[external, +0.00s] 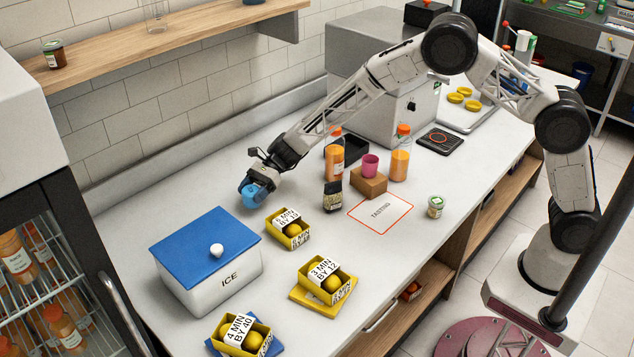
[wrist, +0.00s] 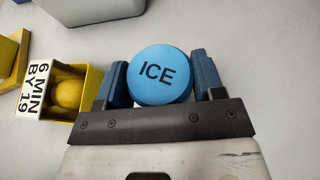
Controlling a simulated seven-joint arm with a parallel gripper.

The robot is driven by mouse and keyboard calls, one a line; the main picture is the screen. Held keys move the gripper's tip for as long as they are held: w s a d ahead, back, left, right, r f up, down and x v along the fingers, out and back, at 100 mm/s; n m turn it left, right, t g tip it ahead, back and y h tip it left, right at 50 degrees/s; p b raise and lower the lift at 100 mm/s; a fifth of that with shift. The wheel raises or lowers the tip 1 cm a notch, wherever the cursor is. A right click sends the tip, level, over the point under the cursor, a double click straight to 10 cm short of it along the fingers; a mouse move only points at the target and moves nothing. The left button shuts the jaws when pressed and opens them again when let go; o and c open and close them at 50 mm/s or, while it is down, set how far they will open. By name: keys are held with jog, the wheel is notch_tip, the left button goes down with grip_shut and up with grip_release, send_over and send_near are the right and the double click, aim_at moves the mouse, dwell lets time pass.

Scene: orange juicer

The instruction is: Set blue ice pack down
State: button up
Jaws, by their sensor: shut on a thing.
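The blue ice pack (wrist: 160,75) is a round light-blue disc with "ICE" on its face. My gripper (wrist: 160,80) is shut on it, with a dark blue finger on each side. In the external view my gripper (external: 254,184) holds the ice pack (external: 252,197) near the back of the white counter (external: 160,190), behind the ICE box. I cannot tell whether the pack touches the counter.
The white ICE box (external: 212,277) with a blue lid stands front left of my gripper. A yellow lemon box (external: 287,229) labelled "6 MIN BY 19" is close by. A dark-labelled jar (external: 332,196) and juice bottles (external: 400,155) stand to the right. Counter behind the ICE box is clear.

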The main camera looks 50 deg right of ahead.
jog(key=shift+f, duration=1.4)
jog(key=o, duration=1)
jog(key=shift+f, duration=0.15)
jog(key=shift+r, duration=0.2)
jog(key=shift+w+d+r, duration=0.1)
jog(key=shift+d+r, duration=0.1)
jog(key=shift+d, duration=0.4)
jog(key=shift+v, duration=1)
notch_tip(320, 180, up, 7)
jog(key=shift+a, duration=0.15)
